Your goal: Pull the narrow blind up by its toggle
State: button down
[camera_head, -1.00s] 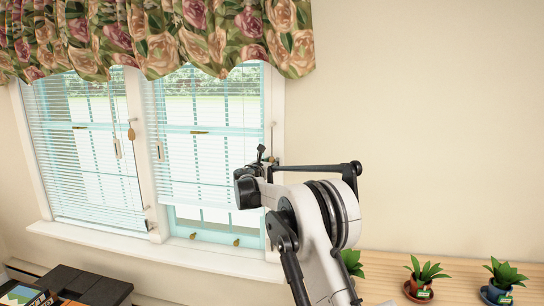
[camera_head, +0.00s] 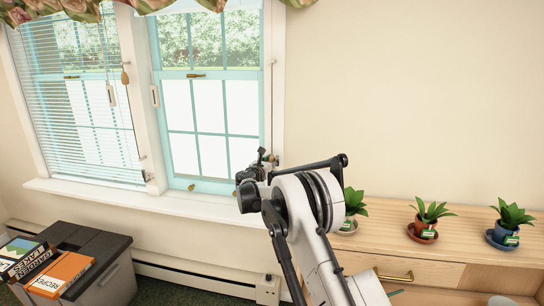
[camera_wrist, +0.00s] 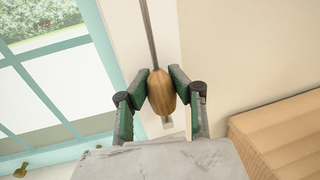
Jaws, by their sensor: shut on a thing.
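My gripper (camera_wrist: 160,74) is shut on a wooden toggle (camera_wrist: 161,95), with a green-padded finger on each side of it. The toggle hangs on a taut cord (camera_wrist: 149,35) that runs up along the window's right frame. In the head view my gripper (camera_head: 267,158) is low beside that frame, partly hidden by my arm. The right-hand window (camera_head: 208,105) shows bare glass with no slats across it; its blind is out of view above. The left-hand blind (camera_head: 80,110) is down, its slats covering the left window. Another wooden toggle (camera_head: 125,75) hangs near the middle post.
A white sill (camera_head: 130,199) runs below the windows. A wooden cabinet (camera_head: 385,240) with several potted plants (camera_head: 428,215) stands to the right of my arm. A dark box (camera_head: 110,262) with books (camera_head: 62,273) is at lower left. The wall at right is clear.

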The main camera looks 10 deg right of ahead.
jog(key=shift+f, duration=0.4)
jog(key=c, duration=1.7)
grip_release()
jog(key=shift+f, duration=0.1)
jog(key=o, duration=0.3)
jog(key=shift+o, duration=0.2)
jog(key=v, duration=1.2)
